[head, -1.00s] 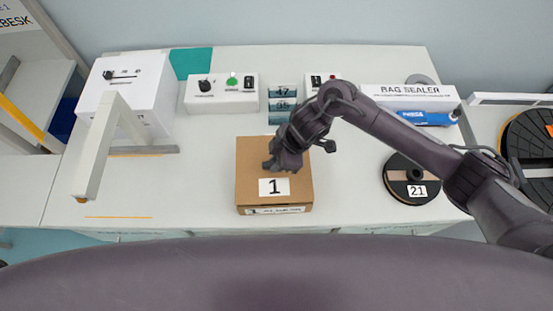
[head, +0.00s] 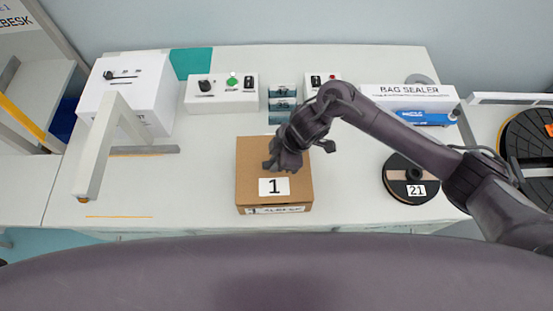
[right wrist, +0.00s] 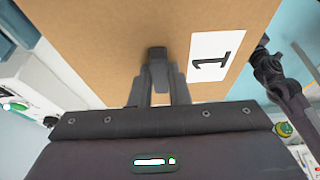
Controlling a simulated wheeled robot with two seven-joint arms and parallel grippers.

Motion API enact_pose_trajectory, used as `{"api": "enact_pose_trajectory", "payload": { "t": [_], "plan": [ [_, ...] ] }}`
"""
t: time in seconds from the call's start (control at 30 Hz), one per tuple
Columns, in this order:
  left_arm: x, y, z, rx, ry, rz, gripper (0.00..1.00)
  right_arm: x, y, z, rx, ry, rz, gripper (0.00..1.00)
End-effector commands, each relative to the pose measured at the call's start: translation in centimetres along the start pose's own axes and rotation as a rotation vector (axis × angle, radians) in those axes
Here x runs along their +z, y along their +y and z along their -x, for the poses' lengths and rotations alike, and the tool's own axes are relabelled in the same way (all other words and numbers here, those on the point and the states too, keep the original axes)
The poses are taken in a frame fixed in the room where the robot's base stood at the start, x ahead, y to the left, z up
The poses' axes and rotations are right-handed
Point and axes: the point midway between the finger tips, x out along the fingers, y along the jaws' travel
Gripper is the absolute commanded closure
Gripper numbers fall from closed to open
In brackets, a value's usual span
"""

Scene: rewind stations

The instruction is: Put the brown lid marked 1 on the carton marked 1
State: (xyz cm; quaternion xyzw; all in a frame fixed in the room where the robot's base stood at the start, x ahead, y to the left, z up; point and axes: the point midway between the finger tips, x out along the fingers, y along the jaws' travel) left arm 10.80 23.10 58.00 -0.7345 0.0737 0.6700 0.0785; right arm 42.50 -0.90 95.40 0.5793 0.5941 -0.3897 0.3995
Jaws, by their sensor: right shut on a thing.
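The brown lid marked 1 (head: 252,160) lies over the carton marked 1 (head: 250,211), with only the carton's front face and label showing below the lid's front edge. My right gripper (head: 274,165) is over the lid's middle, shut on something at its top. In the right wrist view the fingers (right wrist: 158,70) are close together against the lid (right wrist: 100,40), next to its white "1" label. The exact grip point is partly hidden by the fingers. I cannot tell whether the lid is fully seated.
A black spool marked 21 (head: 403,180) is at the right. Behind stand a bag sealer (head: 408,97), a control box (head: 222,94) and small stacked teal boxes (head: 282,104). A white machine with an arm (head: 125,95) is at the left.

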Motion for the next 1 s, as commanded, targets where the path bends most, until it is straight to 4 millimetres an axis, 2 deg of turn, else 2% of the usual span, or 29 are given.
{"api": "enact_pose_trajectory", "payload": {
  "t": [1.0],
  "plan": [
    [-0.15, 0.04, 0.77, 0.001, 0.001, 0.0, 0.0, -0.02, -0.02, -0.01, 0.0, 0.0, 0.001, 1.0]
  ]
}}
